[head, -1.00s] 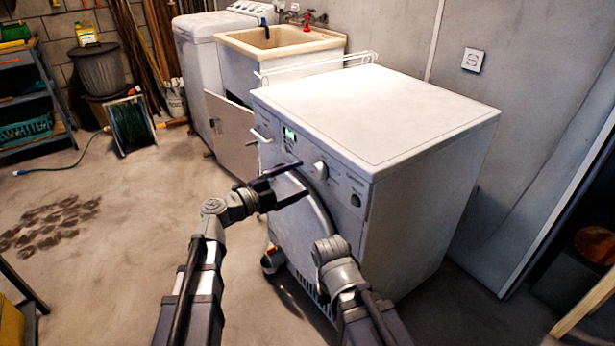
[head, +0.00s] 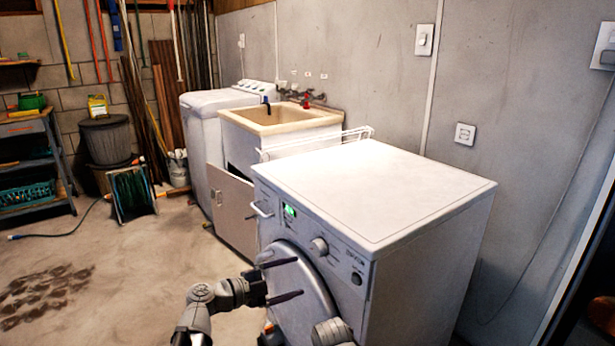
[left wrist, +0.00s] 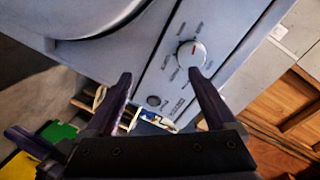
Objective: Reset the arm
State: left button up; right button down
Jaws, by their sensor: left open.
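My left gripper (head: 284,280) is open and empty in front of the white front-loading machine (head: 385,195), near its round door (head: 303,300). Its two dark fingers point right, across the door's upper part. In the left wrist view the spread fingers (left wrist: 158,82) lie before the control panel, and one fingertip overlaps the lower edge of the round dial (left wrist: 191,54). I cannot tell whether it touches. My right arm shows only a grey joint at the bottom of the head view. A dark part beside it may be the right gripper (head: 271,338), mostly cut off.
Behind the machine stand a sink (head: 275,116) and a white top-loading washer (head: 215,110). A cabinet door (head: 231,208) hangs open below the sink. A bin (head: 106,140), a hose reel (head: 133,193) and a shelf (head: 30,158) stand left. The floor at left is largely clear.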

pick_arm(q)
jog(key=s+a+f+n+g+y, duration=0.2)
jog(key=s+f+n+g+y, duration=0.5)
jog(key=f+n, duration=0.55)
jog(key=s+a+f+n+g+y, duration=0.1)
jog(key=s+a+f+n+y, duration=0.6)
jog(key=a+n, duration=0.3)
jog(key=s+d+m+g, duration=0.1)
jog(key=s+d+m, duration=0.15)
jog(key=d, duration=0.25)
jog(key=s+d+m, duration=0.1)
jog(key=s+d, duration=0.3)
jog(key=d, duration=0.2)
notch_tip(320, 180, up, 35)
jog(key=p, duration=3.4)
jog(key=shift+d+r+y, duration=0.15)
jog(key=shift+d+y, duration=0.05)
jog(key=shift+y, duration=0.2)
